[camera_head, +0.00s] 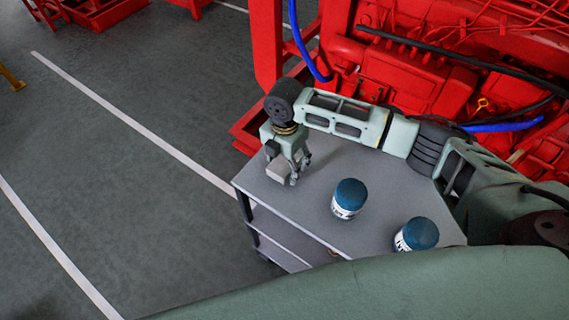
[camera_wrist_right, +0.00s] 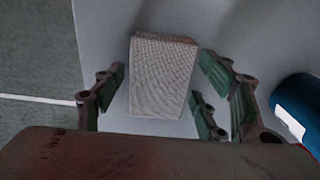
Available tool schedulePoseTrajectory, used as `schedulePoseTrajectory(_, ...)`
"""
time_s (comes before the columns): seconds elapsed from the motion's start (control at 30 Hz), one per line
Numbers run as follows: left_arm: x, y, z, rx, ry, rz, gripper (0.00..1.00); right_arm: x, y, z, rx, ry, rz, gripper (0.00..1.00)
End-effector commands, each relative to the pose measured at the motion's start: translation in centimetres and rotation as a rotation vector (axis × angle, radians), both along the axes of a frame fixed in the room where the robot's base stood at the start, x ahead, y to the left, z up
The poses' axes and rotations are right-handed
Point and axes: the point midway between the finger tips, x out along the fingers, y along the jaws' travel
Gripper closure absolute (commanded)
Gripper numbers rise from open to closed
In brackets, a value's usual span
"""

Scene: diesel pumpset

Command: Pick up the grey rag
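The grey rag is a small folded block with a woven texture. It shows in the right wrist view (camera_wrist_right: 162,78), and in the head view (camera_head: 278,169) it is at the far left corner of the grey cart top (camera_head: 320,185). My right gripper (camera_head: 292,174) points down over that corner, right at the rag. In the right wrist view my gripper (camera_wrist_right: 160,95) has its green-padded fingers apart, on either side of the rag, with narrow gaps showing. The underside of the rag is hidden. My left gripper is not in view.
Two blue-lidded containers stand on the cart, one near the middle (camera_head: 349,198) and one near the front right (camera_head: 416,234). The red engine (camera_head: 420,80) rises behind the cart. Open grey floor with white lines lies to the left.

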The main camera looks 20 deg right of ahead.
Motion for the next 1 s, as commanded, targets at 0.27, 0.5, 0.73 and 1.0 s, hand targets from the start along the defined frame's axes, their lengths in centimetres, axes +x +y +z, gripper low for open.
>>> schedulePoseTrajectory(0.27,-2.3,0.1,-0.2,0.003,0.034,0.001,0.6,0.0,0.0,0.0,0.0,0.0,0.0,0.62)
schedulePoseTrajectory(0.5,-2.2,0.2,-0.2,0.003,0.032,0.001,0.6,0.0,0.0,0.0,0.0,0.0,0.0,0.75)
schedulePoseTrajectory(0.73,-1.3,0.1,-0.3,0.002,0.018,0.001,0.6,0.1,0.0,0.4,0.001,-0.002,-0.001,0.75)
schedulePoseTrajectory(1.0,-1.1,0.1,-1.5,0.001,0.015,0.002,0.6,0.2,0.1,3.8,0.003,-0.005,0.001,0.75)
